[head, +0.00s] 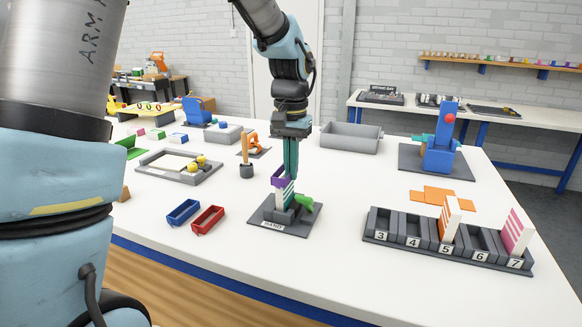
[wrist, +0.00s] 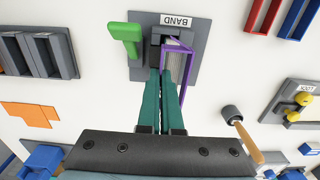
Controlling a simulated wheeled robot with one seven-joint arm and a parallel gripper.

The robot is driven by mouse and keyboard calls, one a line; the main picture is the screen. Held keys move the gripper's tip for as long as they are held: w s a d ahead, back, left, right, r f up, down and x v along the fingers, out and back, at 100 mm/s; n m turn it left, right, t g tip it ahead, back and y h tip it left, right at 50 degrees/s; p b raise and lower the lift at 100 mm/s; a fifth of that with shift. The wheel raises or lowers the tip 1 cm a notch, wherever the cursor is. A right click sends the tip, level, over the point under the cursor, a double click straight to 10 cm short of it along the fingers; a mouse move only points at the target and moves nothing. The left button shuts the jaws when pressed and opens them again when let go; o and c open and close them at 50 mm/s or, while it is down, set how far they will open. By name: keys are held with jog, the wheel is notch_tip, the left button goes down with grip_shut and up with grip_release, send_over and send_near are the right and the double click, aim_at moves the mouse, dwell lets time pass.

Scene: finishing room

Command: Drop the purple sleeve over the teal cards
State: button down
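The purple sleeve (head: 281,182) is an open rectangular band, slightly tilted in the head view. My gripper (head: 289,178) points down and its teal fingers are closed on the sleeve. In the wrist view, the gripper (wrist: 173,74) meets the sleeve (wrist: 190,66) at its near side. The teal-striped white cards (head: 283,196) stand in the dark BAND fixture (head: 285,229), directly below the sleeve. Pale card edges show within the sleeve's outline in the wrist view. I cannot tell whether the sleeve is around the card tops or just above them.
A green clamp-like piece (head: 304,203) sits on the fixture beside the cards. Blue (head: 183,212) and red (head: 207,219) trays lie to the left. A numbered rack (head: 440,246) with orange- and pink-striped cards stands right. A wooden-handled tool (head: 246,160) stands behind left.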

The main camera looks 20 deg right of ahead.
jog(key=c, duration=1.6)
grip_release()
jog(key=shift+f, duration=0.2)
jog(key=c, duration=0.6)
grip_release()
jog(key=shift+c, duration=0.2)
jog(key=shift+r, duration=0.15)
jog(key=shift+r+p, duration=3.3)
jog(key=shift+r, duration=0.65)
jog(key=shift+a, duration=0.1)
jog(key=s+a+f+n, duration=0.1)
jog(key=a+f+n, duration=0.1)
jog(key=a, duration=0.8)
jog(key=s+a+f+n+t, duration=0.1)
jog(key=a+n, duration=0.2)
jog(key=a, duration=0.7)
jog(key=s+a+f+n, duration=0.2)
jog(key=a, duration=0.8)
jog(key=shift+f+t, duration=0.3)
jog(key=shift+f, duration=0.05)
